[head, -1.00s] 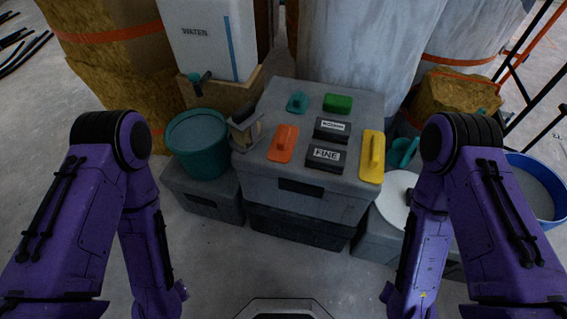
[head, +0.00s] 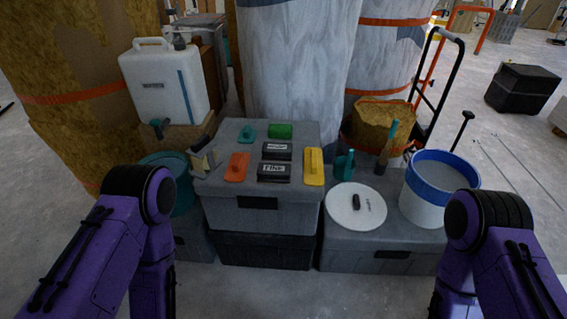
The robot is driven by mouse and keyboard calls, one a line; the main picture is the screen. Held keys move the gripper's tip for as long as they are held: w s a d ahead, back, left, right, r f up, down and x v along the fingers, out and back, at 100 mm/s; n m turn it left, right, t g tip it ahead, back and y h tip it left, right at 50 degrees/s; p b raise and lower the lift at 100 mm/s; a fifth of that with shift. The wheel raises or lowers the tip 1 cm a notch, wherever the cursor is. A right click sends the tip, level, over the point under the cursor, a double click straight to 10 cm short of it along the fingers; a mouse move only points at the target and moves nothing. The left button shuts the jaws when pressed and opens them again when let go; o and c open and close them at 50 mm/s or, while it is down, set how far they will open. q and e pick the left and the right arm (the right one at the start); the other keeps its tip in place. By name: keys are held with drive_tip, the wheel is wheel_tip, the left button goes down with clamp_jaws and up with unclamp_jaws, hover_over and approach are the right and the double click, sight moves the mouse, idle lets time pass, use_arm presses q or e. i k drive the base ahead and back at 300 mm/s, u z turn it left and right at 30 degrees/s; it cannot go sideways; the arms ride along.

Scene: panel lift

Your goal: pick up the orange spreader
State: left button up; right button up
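The orange spreader (head: 237,167) lies flat on the left front part of a grey toolbox lid (head: 221,144). It has a flat orange plate with a raised handle along it. Both of my purple arms are in the head view, one low at the left and one low at the right, apart from the spreader. Their forearms point down and my grippers are below the picture's edge, out of view. Nothing covers the spreader.
Beside it lie a black block marked FINE (head: 274,173), another black block (head: 277,151), a yellow float (head: 314,167), a green block (head: 280,131) and a teal tool (head: 247,134). A teal bucket (head: 165,172), white lid (head: 356,209) and blue-rimmed bucket (head: 425,204) flank the toolbox.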

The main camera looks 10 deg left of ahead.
sight(236, 170)
drive_tip(key=z, duration=1.3)
drive_tip(key=i, duration=1.1)
drive_tip(key=u, duration=0.35)
